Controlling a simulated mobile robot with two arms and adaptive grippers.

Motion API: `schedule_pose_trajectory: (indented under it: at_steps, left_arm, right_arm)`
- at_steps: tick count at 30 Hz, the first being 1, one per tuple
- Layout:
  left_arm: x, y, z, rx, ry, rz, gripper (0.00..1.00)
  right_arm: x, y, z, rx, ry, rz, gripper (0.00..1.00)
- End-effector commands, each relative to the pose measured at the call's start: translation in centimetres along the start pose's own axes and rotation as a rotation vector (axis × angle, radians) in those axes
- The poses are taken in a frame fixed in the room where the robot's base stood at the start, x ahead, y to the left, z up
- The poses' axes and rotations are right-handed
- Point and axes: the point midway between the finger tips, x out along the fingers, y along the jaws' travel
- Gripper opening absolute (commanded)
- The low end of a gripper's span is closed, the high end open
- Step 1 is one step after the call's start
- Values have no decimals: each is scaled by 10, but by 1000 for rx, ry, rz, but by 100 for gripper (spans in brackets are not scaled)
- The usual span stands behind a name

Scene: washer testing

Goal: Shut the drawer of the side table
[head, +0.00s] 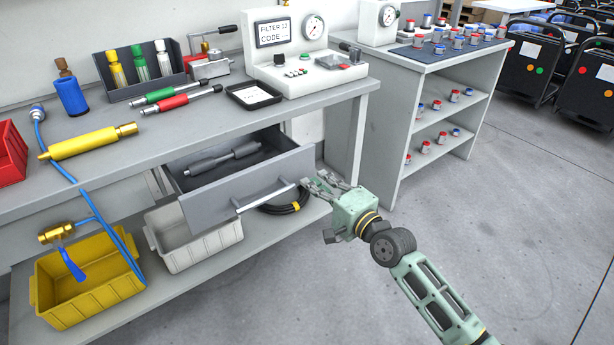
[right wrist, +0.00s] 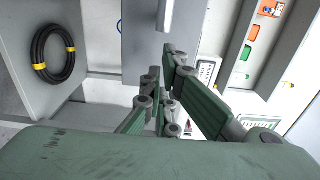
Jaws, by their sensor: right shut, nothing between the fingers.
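The grey drawer (head: 218,203) under the workbench stands pulled out in the head view. Its bar handle (head: 268,196) runs along the front, and a grey cylindrical tool (head: 224,157) lies inside. My right gripper (head: 312,183) is shut and empty, just off the right end of the drawer front, near the handle's end. In the right wrist view, the shut fingers (right wrist: 162,62) point toward the grey drawer front (right wrist: 140,45), with the end of the handle (right wrist: 166,14) above them. I cannot tell whether they touch it. My left gripper is not in view.
Below the drawer, the shelf holds a white bin (head: 190,243), a yellow bin (head: 85,292) and a coiled black hose (head: 283,203). The workbench top (head: 190,125) above carries tools and a test unit. A grey shelf unit (head: 410,110) stands behind to the right.

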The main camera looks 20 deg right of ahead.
Motion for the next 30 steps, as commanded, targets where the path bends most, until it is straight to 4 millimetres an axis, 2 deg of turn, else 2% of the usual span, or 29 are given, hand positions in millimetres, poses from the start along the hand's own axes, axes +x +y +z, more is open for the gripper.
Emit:
schedule_pose_trajectory:
  at_steps: [3,9,26,30]
  left_arm:
    - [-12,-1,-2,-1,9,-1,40]
    - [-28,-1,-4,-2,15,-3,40]
    - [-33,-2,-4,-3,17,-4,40]
    - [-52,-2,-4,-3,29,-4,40]
  right_arm:
    - [22,1,0,-1,0,-2,0]
    - [42,1,0,0,0,0,0]
    - [50,1,0,-1,0,0,0]
    - [64,1,1,1,0,-1,0]
